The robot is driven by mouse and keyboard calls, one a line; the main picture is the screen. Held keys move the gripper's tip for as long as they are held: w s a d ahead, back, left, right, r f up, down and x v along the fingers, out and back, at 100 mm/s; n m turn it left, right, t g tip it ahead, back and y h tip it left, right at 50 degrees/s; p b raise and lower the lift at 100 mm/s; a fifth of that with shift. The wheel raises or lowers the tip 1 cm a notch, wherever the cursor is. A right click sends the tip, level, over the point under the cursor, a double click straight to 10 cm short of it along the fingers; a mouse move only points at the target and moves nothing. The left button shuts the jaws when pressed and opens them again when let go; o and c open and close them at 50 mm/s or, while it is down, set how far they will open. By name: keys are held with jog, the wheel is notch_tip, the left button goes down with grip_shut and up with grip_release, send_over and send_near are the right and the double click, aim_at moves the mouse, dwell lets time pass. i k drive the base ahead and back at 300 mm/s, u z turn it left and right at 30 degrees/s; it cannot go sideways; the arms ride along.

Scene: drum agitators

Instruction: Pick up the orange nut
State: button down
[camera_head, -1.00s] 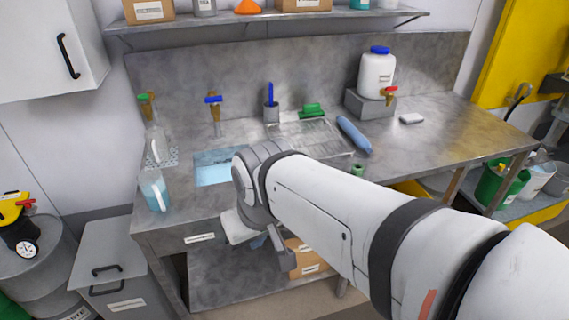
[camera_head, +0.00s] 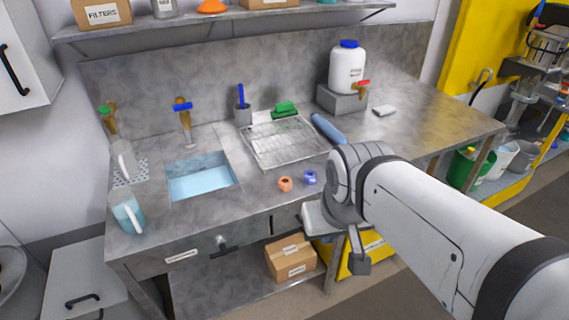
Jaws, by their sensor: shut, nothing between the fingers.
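The orange nut (camera_head: 285,184) is a small ring-like piece lying on the steel worktop near its front edge, right of the sink. A blue-violet nut (camera_head: 309,177) lies just to its right, with a small gap. My gripper (camera_head: 358,264) hangs down at the end of my white arm, in front of the worktop and to the right of the nuts. It is shut and empty, apart from both nuts. My wrist hides part of the worktop's front edge.
The sink (camera_head: 202,177) holds water, with a jug (camera_head: 127,212) at its left. A wire rack (camera_head: 285,139), a blue roll (camera_head: 328,128) and a white canister (camera_head: 347,68) stand behind the nuts. A cardboard box (camera_head: 291,259) sits below. The right worktop is mostly clear.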

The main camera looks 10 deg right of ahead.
aim_at(284, 184)
jog(key=u, duration=0.05)
jog(key=i, duration=1)
jog(key=u, duration=0.6)
jog(key=k, duration=1.15)
jog(key=z, duration=0.6)
jog(key=i, duration=1)
jog(key=z, duration=0.1)
